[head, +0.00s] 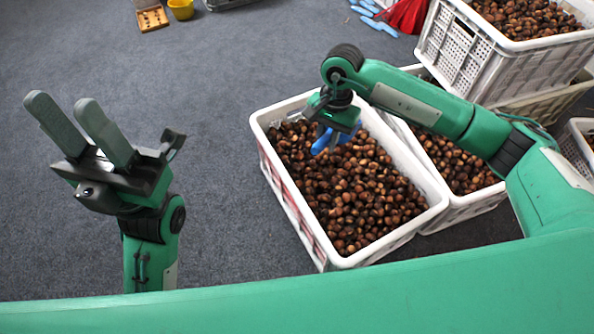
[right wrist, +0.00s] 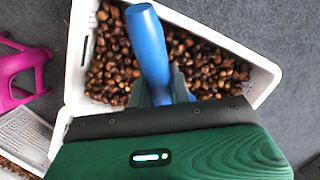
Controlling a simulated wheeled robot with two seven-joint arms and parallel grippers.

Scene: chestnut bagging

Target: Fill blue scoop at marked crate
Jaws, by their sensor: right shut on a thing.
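A white crate (head: 291,211) full of brown chestnuts stands on the floor right of the middle in the head view. My right gripper (head: 335,120) is over the far end of this crate, pointing down. It is shut on the blue scoop (head: 322,142). In the right wrist view the scoop's blue handle (right wrist: 148,45) stands between the fingers, above chestnuts in a white crate (right wrist: 80,50). The scoop's bowl is hidden, so I cannot tell whether it holds chestnuts. My left gripper (head: 68,118) is raised at the left, open and empty. I see no clear mark on the crate.
A second white crate (head: 470,205) of chestnuts stands close beside the first, on its right. Stacked crates (head: 456,48) stand at the upper right. A yellow cup (head: 181,9) and a wooden box (head: 152,18) lie far back. A pink stool (right wrist: 22,68) shows in the wrist view. Grey floor is clear at the left.

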